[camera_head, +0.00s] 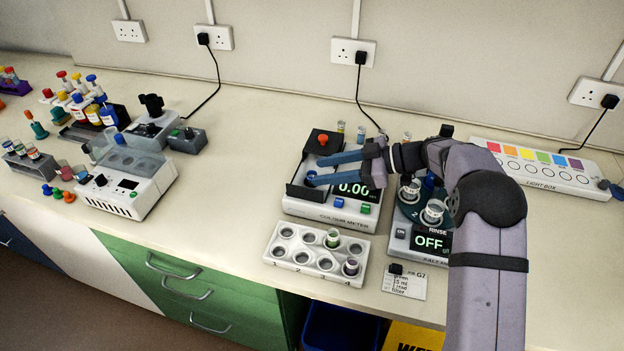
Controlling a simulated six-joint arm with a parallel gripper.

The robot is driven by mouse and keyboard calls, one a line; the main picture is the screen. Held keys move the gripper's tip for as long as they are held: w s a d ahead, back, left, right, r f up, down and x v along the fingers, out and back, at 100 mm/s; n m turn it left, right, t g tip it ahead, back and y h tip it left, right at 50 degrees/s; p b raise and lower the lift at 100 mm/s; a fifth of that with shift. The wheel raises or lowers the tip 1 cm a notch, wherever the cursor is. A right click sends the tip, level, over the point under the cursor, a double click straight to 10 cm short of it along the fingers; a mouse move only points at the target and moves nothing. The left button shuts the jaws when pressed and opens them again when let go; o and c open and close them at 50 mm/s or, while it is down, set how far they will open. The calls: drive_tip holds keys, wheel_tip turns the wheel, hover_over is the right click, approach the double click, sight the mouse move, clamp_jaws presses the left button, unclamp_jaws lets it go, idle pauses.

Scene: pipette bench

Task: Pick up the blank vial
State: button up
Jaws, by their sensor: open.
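My gripper (314,170) reaches in from the right. Its two blue fingers point left over the open-topped part of the colour meter (325,212), apart from each other, with no vial visible between them. A white rack (283,263) stands in front of the meter. Two small vials stand behind the meter, one at the left (340,127) and one at the right (361,134). No label marking a vial as blank is readable.
A balance-like device with a round platform and RINSE jar (432,212) stands right of the meter. A card (404,283) lies in front of it. A light box (545,168) is at the right back. The bench between the left-hand equipment and the meter is clear.

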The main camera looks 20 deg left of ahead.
sight(308, 173)
drive_tip(key=shift+p+x, duration=1.15)
drive_tip(key=shift+x, duration=1.05)
drive_tip(key=shift+w+d+f, duration=0.1)
drive_tip(key=shift+f, duration=0.1)
clamp_jaws()
drive_tip(key=shift+r, duration=0.1)
wheel_tip(308, 173, up, 10)
drive_tip(key=b, duration=0.4)
